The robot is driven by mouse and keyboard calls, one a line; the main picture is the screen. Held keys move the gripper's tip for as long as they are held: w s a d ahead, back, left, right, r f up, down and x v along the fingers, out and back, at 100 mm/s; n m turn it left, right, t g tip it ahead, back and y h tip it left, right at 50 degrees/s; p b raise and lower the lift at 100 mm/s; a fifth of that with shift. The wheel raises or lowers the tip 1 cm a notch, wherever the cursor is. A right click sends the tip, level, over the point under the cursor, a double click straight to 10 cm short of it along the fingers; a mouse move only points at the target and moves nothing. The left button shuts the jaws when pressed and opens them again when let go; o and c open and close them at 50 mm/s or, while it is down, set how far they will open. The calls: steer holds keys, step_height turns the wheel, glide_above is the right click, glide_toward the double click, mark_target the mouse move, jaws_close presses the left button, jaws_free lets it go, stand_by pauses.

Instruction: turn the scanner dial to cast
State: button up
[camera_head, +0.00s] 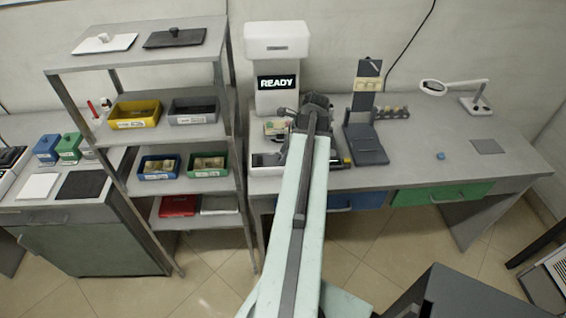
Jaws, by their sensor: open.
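The scanner is a tall white machine (263,100) at the back of the bench, with a dark screen (277,82) that reads READY. Its lower part and base are partly covered by my arm. A small greenish-tan item (275,127) shows in its bay. I cannot make out the dial; my arm and gripper may hide it. My gripper (290,118) is at the front right of the scanner, seen from behind and small. It is open, and I see nothing held in it. I cannot tell whether it touches the scanner.
A metal shelf rack (145,60) with several coloured bins stands close on the left. Right of my arm are a dark stand (367,150), a magnifier lamp (450,88) and a blue knob-like piece (440,156). The bench's right part is mostly clear.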

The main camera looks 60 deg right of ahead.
steer(key=shift+w+f, duration=0.1)
steer(key=shift+f, duration=0.15)
jaws_close()
steer(key=n, duration=0.2)
steer(key=n+y, duration=0.1)
steer(key=n, duration=0.1)
steer(key=shift+w+d+g, duration=0.15)
steer(key=shift+d+g, duration=0.05)
steer(key=shift+g, duration=0.2)
steer(key=n, duration=0.2)
steer(key=n+g+y, duration=0.1)
steer(key=n, duration=0.1)
steer(key=shift+w+n+y, duration=0.1)
steer(key=shift+n+y, duration=0.2)
steer(key=shift+n, duration=0.1)
steer(key=shift+g, duration=0.3)
